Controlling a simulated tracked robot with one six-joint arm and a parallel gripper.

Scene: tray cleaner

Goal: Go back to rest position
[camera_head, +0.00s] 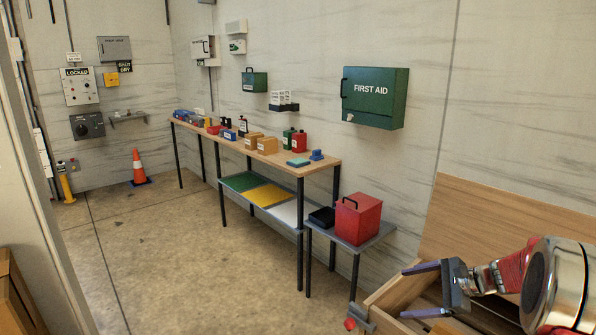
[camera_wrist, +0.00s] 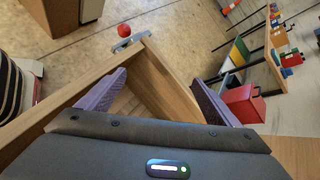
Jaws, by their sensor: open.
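My gripper (camera_head: 424,289) is at the lower right in the head view, stretched out to the left over a wooden bin-like structure (camera_head: 392,290). Its two purple fingers are spread apart with nothing between them. In the wrist view the gripper (camera_wrist: 155,95) shows the same open fingers, above the wooden corner (camera_wrist: 160,75). The inside of the wooden structure is partly hidden by the gripper and arm.
A long table (camera_head: 325,164) with boxes and bottles runs along the wall. A red box (camera_head: 358,219) stands on a low side table (camera_head: 378,235). A green first aid cabinet (camera_head: 375,97) hangs above. An orange cone (camera_head: 138,168) stands far left. The middle floor is clear.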

